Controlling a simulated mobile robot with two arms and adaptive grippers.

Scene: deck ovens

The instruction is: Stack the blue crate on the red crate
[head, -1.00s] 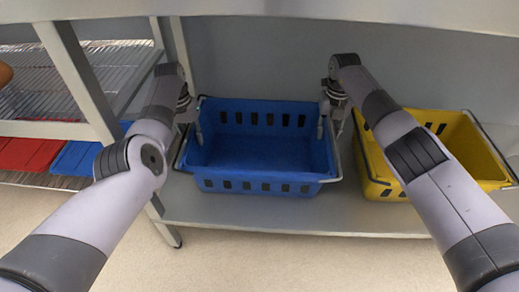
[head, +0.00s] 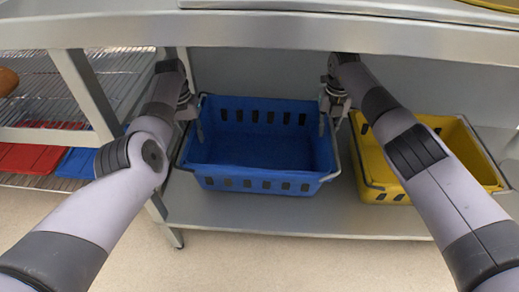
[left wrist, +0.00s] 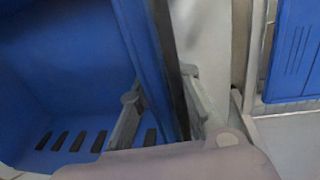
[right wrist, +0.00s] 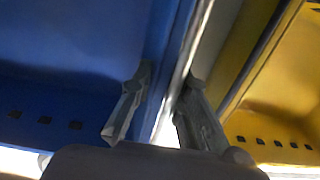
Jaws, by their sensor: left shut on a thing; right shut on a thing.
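The blue crate (head: 258,185) is upright and empty, above the lower shelf in the middle of the head view. I cannot tell whether its base touches the shelf. My left gripper (head: 196,122) is shut on its left wall; the left wrist view shows that wall (left wrist: 150,60) between the fingers (left wrist: 165,112). My right gripper (head: 327,118) is shut on its right wall; the right wrist view shows the wall (right wrist: 168,70) between the fingers (right wrist: 158,112). I cannot make out a red crate in any view.
A yellow crate (head: 385,193) stands close to the right of the blue one. The steel table edge (head: 300,35) hangs above; a table leg (head: 85,92) stands at the left. Beyond it, flat red (head: 30,158) and blue (head: 78,162) items lie on a wire rack.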

